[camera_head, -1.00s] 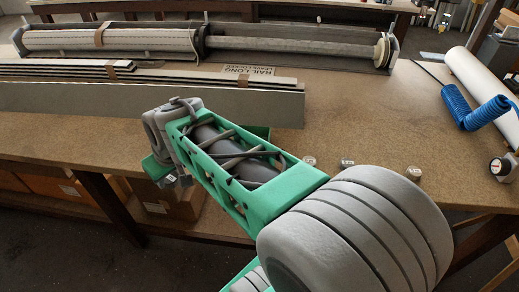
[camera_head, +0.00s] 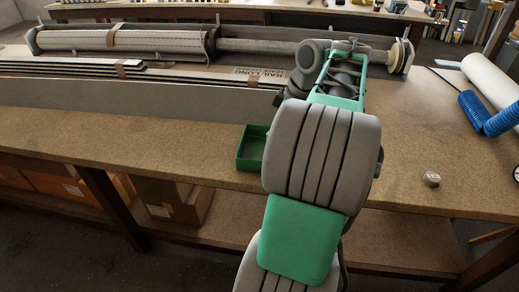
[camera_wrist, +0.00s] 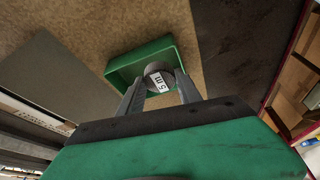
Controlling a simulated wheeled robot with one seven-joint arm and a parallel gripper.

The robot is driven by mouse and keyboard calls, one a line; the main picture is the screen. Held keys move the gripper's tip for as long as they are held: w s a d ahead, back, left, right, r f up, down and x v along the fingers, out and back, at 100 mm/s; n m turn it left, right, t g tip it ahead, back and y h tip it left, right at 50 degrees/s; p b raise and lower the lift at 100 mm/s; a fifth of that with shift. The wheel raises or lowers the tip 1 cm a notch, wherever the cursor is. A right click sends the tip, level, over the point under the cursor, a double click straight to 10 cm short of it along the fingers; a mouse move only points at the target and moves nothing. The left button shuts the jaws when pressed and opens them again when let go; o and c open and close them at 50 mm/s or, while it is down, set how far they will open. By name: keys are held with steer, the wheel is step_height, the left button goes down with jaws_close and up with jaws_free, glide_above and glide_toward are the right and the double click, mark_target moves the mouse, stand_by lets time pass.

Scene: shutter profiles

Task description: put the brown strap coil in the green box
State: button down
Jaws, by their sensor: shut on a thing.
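In the wrist view my gripper (camera_wrist: 159,82) is shut on a small round coil (camera_wrist: 155,69) with a white "5 m" label. Its side looks dark grey-brown, so its exact colour is hard to tell. The green box (camera_wrist: 178,46) is an open tray and shows behind and around the coil. I cannot tell whether the coil is above the rim or inside. In the head view the green box (camera_head: 242,157) sits at the front edge of the bench, left of my arm. My gripper and the coil are hidden behind my arm there.
A small labelled coil (camera_head: 432,179) lies on the bench right of my arm. A long grey profile (camera_head: 120,100) and a shutter roller (camera_head: 160,41) lie along the back. A blue coiled hose (camera_head: 488,115) is at the right. Bare bench lies left of the box.

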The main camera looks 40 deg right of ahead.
steer(key=b, duration=0.1)
glide_above(257, 152)
steer(key=s, duration=0.2)
steer(key=f, duration=0.6)
steer(key=shift+w+d+f, duration=0.2)
steer(key=shift+w+f, duration=0.05)
steer(key=shift+f, duration=0.1)
step_height(257, 152, down, 3)
steer(key=shift+w+r, duration=0.1)
steer(key=shift+w, duration=0.05)
steer(key=shift+f, duration=0.25)
steer(key=shift+f, duration=0.1)
steer(key=c, duration=0.8)
jaws_free()
